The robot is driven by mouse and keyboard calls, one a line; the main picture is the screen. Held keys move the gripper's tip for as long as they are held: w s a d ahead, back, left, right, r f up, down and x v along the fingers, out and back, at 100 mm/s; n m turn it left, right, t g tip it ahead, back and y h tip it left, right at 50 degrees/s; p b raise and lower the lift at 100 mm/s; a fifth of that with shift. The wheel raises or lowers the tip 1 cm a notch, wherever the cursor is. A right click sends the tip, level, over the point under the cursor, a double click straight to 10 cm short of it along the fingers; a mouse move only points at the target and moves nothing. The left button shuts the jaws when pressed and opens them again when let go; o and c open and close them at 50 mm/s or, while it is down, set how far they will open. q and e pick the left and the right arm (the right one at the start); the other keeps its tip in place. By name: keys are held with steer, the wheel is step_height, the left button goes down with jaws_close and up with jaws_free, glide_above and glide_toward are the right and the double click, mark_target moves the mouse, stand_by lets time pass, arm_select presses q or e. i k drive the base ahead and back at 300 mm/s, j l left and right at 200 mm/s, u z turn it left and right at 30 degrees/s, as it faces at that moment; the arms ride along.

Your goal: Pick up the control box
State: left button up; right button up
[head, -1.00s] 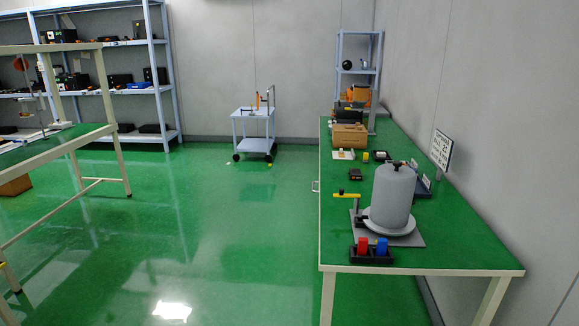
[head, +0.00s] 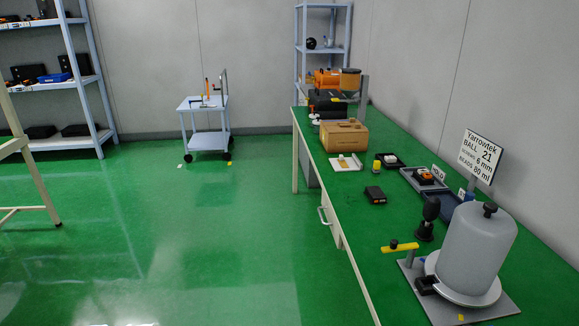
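A small black box (head: 375,195) with a reddish detail on its front lies on the green-topped table, near its left edge. It may be the control box, but no label on it can be read. It stands apart from the things around it, with bare green surface on all sides. Neither of my grippers shows in the head view.
The long table (head: 355,242) runs along the right wall. A grey bell jar (head: 478,250) on a plate stands nearby, with a yellow-handled valve (head: 400,247). A cardboard box (head: 344,136) and trays (head: 424,180) are behind.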

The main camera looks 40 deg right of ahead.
mark_target(375, 193)
steer(key=i+z, duration=0.35)
steer(key=i+j+z, duration=0.3)
steer(key=i, duration=0.25)
